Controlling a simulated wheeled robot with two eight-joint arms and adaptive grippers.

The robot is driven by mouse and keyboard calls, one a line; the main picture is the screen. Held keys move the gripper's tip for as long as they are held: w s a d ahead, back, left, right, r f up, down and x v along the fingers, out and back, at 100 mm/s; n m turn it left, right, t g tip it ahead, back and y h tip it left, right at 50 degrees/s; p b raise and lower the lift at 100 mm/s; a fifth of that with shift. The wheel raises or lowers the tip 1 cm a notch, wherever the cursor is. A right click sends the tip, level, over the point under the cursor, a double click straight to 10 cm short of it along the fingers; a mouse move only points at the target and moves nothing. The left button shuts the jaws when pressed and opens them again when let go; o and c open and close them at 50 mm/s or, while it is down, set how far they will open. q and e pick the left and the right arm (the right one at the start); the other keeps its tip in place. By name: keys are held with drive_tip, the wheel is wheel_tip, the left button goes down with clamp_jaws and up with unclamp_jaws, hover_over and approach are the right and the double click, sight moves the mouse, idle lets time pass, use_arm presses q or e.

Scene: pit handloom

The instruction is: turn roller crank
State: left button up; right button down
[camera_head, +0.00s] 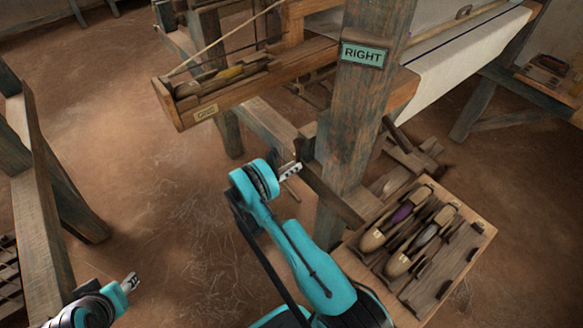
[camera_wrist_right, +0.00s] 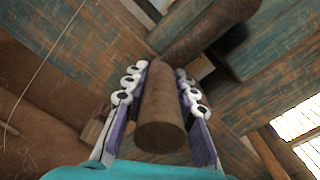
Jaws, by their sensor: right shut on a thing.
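The roller crank has a dark wooden arm (camera_head: 330,192) beside the post marked RIGHT in the head view. In the right wrist view its round brown handle (camera_wrist_right: 160,122) points toward the camera, and a thicker wooden bar (camera_wrist_right: 210,28) crosses at its far end. My right gripper (camera_head: 291,170) is at the crank's left end. In the wrist view its two fingers (camera_wrist_right: 159,80) lie on both sides of the handle, shut on it. My left gripper (camera_head: 130,283) is at the lower left, away from the crank; its jaw opening is too small to judge.
The post (camera_head: 347,130) stands right behind the crank. A wooden tray (camera_head: 470,215) with several shuttles is at the lower right. A shuttle box (camera_head: 215,95) extends at upper left, and white cloth (camera_head: 455,65) at upper right. Bare floor (camera_head: 120,140) is open to the left.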

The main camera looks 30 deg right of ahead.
drive_tip(key=shift+s+d+r, duration=0.1)
drive_tip(key=shift+s+r, duration=0.05)
drive_tip(key=shift+r, duration=0.05)
drive_tip(key=c, duration=1.2)
unclamp_jaws()
drive_tip(key=shift+s+r, duration=0.1)
drive_tip(key=shift+s, duration=0.05)
drive_tip(key=shift+a, duration=0.2)
drive_tip(key=a, duration=1.1)
drive_tip(key=shift+s+a, duration=0.35)
drive_tip(key=shift+s, duration=0.05)
drive_tip(key=shift+w, duration=0.1)
